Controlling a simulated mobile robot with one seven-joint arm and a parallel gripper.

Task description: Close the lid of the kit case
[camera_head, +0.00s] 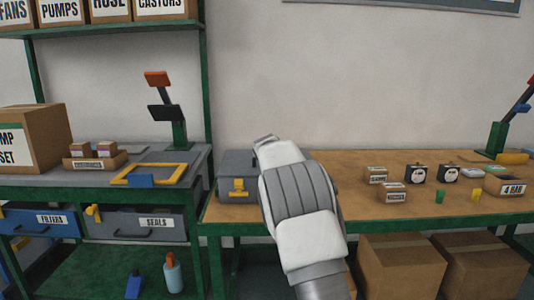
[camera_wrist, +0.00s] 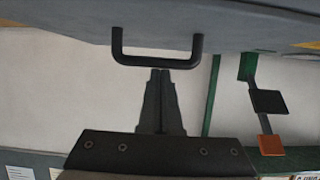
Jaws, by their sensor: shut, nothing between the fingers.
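The grey kit case (camera_head: 228,192) sits on the left end of the wooden bench, with a yellow latch (camera_head: 238,186) on its front. My arm hides its right side. Its lid (camera_head: 236,162) looks flat and low over the body; I cannot tell if it is fully seated. In the wrist view, which looks upside down, a grey panel, seemingly the lid (camera_wrist: 240,28), carries a black handle (camera_wrist: 157,60). My gripper (camera_wrist: 160,72) is shut and empty, its fingertips right by the handle's bar. I cannot tell if they touch. My arm hides the fingers in the head view.
Small boxes (camera_head: 392,192), two dark gauges (camera_head: 447,174) and coloured cylinders (camera_head: 440,196) stand on the bench (camera_head: 400,215) to the right. A green stand (camera_head: 179,133) and yellow frame (camera_head: 150,174) are on the left bench. The bench right of my arm has free room.

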